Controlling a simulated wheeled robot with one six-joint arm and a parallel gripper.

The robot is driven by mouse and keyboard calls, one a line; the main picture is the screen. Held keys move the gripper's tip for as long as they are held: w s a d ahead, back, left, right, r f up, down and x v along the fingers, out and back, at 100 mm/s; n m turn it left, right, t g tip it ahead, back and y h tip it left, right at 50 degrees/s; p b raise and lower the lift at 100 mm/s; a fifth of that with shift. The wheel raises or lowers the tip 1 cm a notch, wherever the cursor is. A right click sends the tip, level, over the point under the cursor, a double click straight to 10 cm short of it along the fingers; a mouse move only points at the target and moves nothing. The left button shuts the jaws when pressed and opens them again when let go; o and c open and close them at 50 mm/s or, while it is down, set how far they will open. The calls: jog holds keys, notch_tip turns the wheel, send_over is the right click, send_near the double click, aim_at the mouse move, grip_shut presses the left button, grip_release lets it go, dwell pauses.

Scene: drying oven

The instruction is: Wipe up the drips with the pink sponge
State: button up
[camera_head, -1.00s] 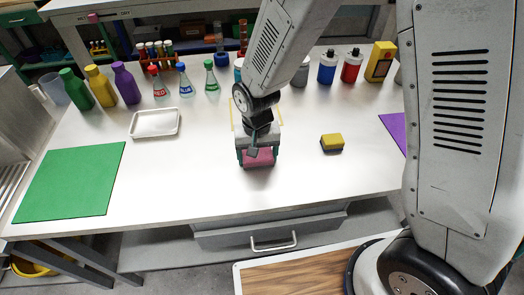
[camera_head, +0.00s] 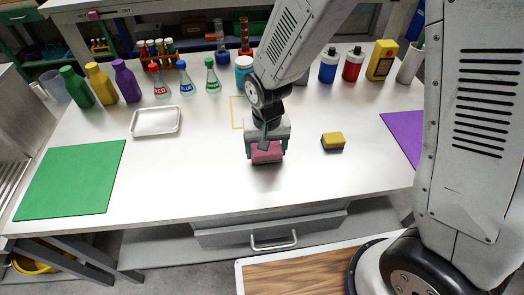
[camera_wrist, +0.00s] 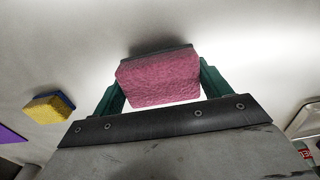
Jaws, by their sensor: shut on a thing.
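The pink sponge (camera_head: 267,152) is between the green fingers of my gripper (camera_head: 265,150), above the middle of the metal table. In the wrist view my gripper (camera_wrist: 160,88) is shut on the pink sponge (camera_wrist: 158,80), with a finger at each side. A dark shadow lies on the table by the sponge; I cannot tell whether the sponge touches the surface. A yellow outlined area (camera_head: 237,112) shows on the table just behind and left of my gripper, partly hidden by my arm. I can make out no drips in either view.
A yellow and dark sponge (camera_head: 332,141) lies to the right. A white tray (camera_head: 156,121) and a green mat (camera_head: 70,178) are at left, a purple mat (camera_head: 404,134) at right. Bottles and flasks (camera_head: 182,80) line the back. The table's front middle is clear.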

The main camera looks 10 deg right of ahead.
jog(key=shift+r, duration=3.2)
